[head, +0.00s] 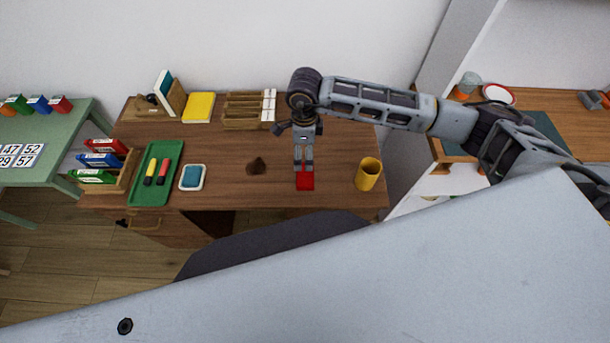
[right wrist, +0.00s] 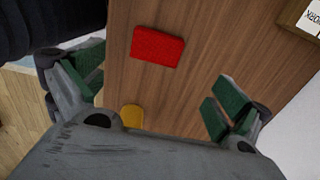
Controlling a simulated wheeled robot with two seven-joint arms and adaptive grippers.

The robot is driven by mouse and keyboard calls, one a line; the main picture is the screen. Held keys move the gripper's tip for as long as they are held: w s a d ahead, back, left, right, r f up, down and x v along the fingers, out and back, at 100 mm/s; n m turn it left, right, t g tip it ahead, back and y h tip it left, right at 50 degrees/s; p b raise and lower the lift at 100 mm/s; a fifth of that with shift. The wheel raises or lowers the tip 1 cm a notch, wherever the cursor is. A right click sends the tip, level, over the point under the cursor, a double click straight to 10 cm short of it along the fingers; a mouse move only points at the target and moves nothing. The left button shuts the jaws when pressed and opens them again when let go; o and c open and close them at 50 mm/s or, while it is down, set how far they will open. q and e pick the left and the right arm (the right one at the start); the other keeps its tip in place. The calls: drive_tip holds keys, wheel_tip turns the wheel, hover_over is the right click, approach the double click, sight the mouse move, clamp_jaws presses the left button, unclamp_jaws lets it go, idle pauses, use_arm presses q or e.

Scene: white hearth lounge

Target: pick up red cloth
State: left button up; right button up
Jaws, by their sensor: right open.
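The red cloth (head: 305,182) lies flat on the wooden desk near its front edge, in the head view. In the right wrist view the cloth (right wrist: 158,46) is a small red rectangle on the wood, ahead of the fingers. My right gripper (head: 304,166) points down at the cloth, and its tips hide the cloth's far part in the head view. In the right wrist view the gripper (right wrist: 155,90) is open, with green pads wide apart and nothing between them. My left gripper is not in view.
On the wooden desk (head: 225,150), a yellow cup (head: 368,174) stands right of the cloth and a dark brown lump (head: 256,166) lies left. A green tray (head: 157,172) with markers and a white-rimmed blue dish (head: 192,177) are further left. A wooden organiser (head: 242,111) stands behind.

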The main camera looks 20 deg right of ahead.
drive_tip(key=shift+d, duration=0.2)
drive_tip(key=shift+s+f, duration=0.1)
hover_over(305, 174)
drive_tip(key=shift+f+p, duration=0.45)
drive_tip(key=shift+f, duration=3.8)
drive_tip(key=shift+f+p, duration=0.55)
drive_tip(key=shift+f, duration=2.05)
drive_tip(key=c, duration=0.8)
